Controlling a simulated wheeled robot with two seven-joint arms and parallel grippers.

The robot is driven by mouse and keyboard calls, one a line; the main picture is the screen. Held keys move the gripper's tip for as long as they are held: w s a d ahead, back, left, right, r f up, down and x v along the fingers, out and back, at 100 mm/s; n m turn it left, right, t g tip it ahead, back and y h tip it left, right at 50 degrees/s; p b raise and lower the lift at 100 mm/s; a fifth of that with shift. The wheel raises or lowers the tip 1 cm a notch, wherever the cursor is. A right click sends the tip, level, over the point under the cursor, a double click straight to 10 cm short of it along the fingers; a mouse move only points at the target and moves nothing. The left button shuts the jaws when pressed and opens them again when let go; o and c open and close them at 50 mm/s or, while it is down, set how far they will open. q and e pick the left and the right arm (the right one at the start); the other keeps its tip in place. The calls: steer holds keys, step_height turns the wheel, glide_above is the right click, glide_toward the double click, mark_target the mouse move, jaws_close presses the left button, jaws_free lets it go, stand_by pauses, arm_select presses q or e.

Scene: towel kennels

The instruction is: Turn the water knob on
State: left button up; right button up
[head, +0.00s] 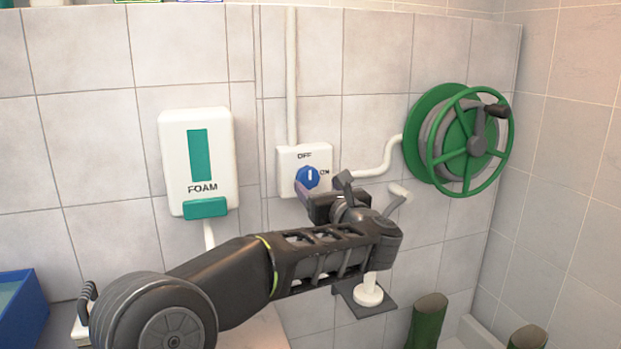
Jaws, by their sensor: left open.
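The water knob (307,178) is a round blue dial with a white mark on a white wall box (291,157). The box has "OFF" above the knob and "ON" to its right. The white mark stands about upright, toward "OFF". My left gripper (322,186) is open at the lower right of the knob, with its fingers close to it. I cannot tell whether a finger touches the knob. The gripper hides the lower right part of the box. My right gripper is out of view.
A white foam dispenser (196,157) hangs left of the box. A green hose reel (465,140) is on the wall to the right, with a white pipe leading to it. Green boots (427,322) stand at the lower right. A blue bin (22,312) is at the lower left.

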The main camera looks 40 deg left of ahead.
mark_target(310, 178)
arm_select(q)
steer(key=p+x, duration=0.1)
steer(key=x, duration=0.5)
steer(key=shift+w+a+p, duration=0.15)
steer(key=shift+a+p, duration=0.05)
steer(key=shift+p, duration=0.1)
steer(key=c, duration=1.3)
